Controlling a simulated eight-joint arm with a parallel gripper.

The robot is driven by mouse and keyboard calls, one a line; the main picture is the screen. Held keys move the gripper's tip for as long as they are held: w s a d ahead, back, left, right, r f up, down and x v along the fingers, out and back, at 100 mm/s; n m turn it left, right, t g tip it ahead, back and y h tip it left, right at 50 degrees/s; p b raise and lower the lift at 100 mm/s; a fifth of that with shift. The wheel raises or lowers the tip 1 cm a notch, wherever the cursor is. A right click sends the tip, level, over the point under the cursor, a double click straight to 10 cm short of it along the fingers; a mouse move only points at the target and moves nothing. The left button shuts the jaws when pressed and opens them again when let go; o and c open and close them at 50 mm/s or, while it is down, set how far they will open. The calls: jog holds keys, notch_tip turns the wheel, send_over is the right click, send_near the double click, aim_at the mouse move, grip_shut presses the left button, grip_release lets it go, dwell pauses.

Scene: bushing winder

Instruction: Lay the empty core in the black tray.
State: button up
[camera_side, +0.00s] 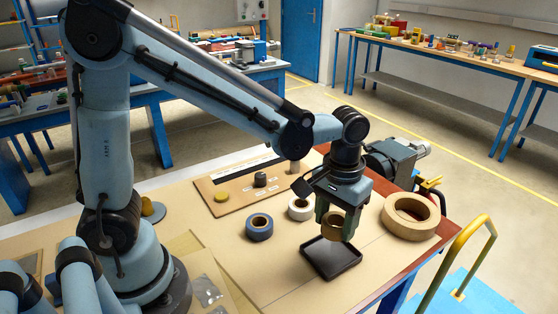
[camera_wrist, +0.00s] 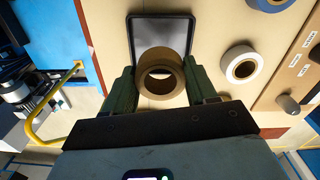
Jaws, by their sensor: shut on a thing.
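The empty core, a short brown cardboard ring (camera_side: 333,225), is held in my gripper (camera_side: 335,222). In the wrist view the core (camera_wrist: 161,58) sits between the two green fingers of my gripper (camera_wrist: 160,78), which are shut on it, and its hollow middle shows. The black tray (camera_side: 331,268) lies on the table under and just in front of the core. In the wrist view the tray (camera_wrist: 133,30) shows beyond the core, which covers its near part. The core appears to be above the tray; the height of the gap is hard to tell.
A large tan roll (camera_side: 395,222) lies right of the tray. A blue roll (camera_side: 259,234) and a white roll (camera_side: 301,207) lie to the left. A brown board (camera_side: 225,200) with small pieces lies behind. The table in front of the tray is clear.

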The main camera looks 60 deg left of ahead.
aim_at(330, 255)
jog(key=shift+f, duration=2.95)
jog(key=shift+f, duration=0.4)
jog(key=o, duration=1.1)
notch_tip(330, 255, up, 12)
jog(key=s+a+r+m+t, duration=0.1)
jog(key=s+a+m+t, duration=0.1)
jog(key=s+a+t, duration=0.4)
jog(key=shift+a+t, duration=0.6)
jog(key=shift+a, duration=1.15)
